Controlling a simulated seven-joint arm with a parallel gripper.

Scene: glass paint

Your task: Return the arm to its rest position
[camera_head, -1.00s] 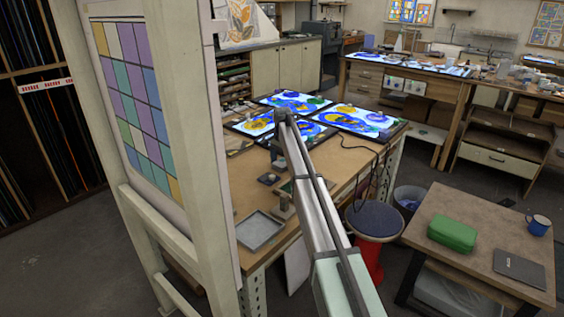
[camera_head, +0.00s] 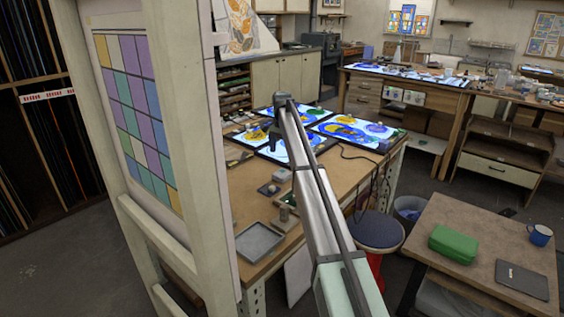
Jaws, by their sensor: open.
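My arm (camera_head: 318,200) reaches from the bottom middle of the head view up and away over the wooden workbench (camera_head: 240,195). It bends at a dark joint near the lit glass panels. My gripper (camera_head: 273,146) hangs below that joint as a small dark shape above the bench. It is open, and I see nothing held in it. Its fingertips are too small and dark to make out clearly.
Lit panels with blue and yellow paint (camera_head: 352,130) lie on the bench's far part. A grey tray (camera_head: 259,241) and small blocks lie nearer. A pale frame with coloured squares (camera_head: 135,105) stands at left. A stool (camera_head: 375,232) and low table (camera_head: 480,235) stand right.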

